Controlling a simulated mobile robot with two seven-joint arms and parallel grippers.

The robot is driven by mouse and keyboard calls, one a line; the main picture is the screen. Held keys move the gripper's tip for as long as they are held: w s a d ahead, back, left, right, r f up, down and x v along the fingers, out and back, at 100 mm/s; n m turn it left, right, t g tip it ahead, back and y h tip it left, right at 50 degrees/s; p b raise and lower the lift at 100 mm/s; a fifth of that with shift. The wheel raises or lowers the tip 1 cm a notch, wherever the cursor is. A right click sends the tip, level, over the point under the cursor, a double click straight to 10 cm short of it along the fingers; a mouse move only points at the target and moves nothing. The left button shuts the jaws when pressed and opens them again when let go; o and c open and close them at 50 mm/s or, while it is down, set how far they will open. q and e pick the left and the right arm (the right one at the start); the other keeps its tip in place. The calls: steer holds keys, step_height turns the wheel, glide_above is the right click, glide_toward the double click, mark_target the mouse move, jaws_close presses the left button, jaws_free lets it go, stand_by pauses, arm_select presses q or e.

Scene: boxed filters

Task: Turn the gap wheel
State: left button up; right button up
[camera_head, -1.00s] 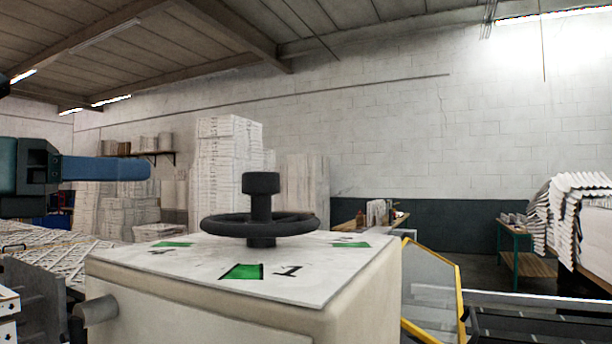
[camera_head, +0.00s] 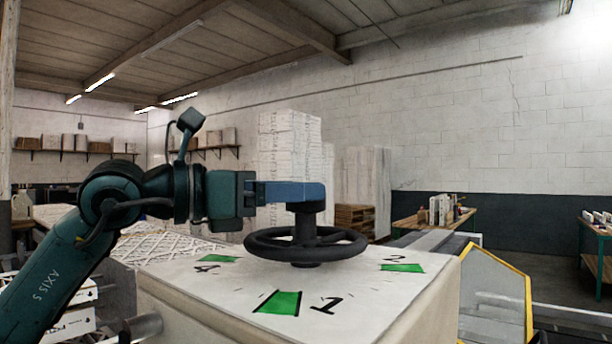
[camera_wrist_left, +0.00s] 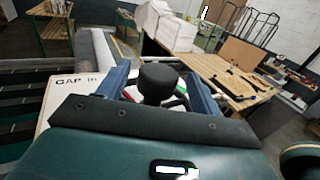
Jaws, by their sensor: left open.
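The gap wheel (camera_head: 262,246) is a black handwheel with an upright knob, lying flat above a white top plate (camera_head: 232,296). The plate carries green marks and the printed numbers 1, 2 and 4. My left gripper (camera_head: 318,192) is open at the height of the wheel's knob, its blue fingers reaching in from the left. In the left wrist view the black knob (camera_wrist_left: 158,80) stands between the two blue fingers, with no clear contact to be seen. The plate, with "GAP" printed on it, also shows there (camera_wrist_left: 62,92). My right gripper is not in view.
A yellow-framed guard (camera_head: 528,300) stands right of the wheel's housing. Pleated filter material (camera_head: 165,246) lies behind on the left. Stacked white boxes (camera_head: 285,150) and a workbench (camera_head: 432,218) stand farther back.

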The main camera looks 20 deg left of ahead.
arm_select(q)
steer(key=shift+x, duration=1.35)
steer(key=shift+c, duration=0.4)
steer(key=c, duration=1.3)
steer(key=shift+a, duration=0.1)
steer(key=shift+p, duration=0.3)
